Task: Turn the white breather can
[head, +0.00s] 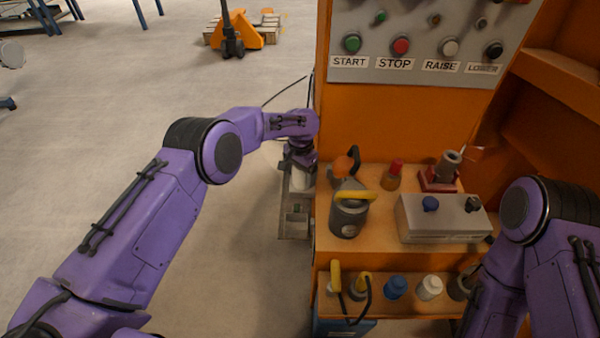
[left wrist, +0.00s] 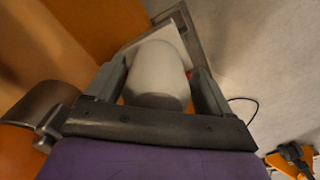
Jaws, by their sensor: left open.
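The white breather can (left wrist: 158,76) is a pale rounded cylinder between the two fingers of my left gripper (left wrist: 160,88) in the left wrist view. The fingers are open, one on each side of the can, with a narrow gap visible beside it; I cannot tell whether either finger touches it. In the head view the can (head: 301,181) shows just below my left gripper (head: 301,164), at the left side of the orange cabinet. Its upper part is hidden by the gripper. My right arm comes in at the right, but its gripper is out of view.
The can stands over a grey metal bracket (head: 294,226) beside the orange cabinet (head: 420,130). The cabinet's shelf holds a dark canister (head: 348,217), a grey box (head: 443,219) and a red fixture (head: 439,180). A lower shelf holds several bottles. Open floor (head: 100,120) lies left.

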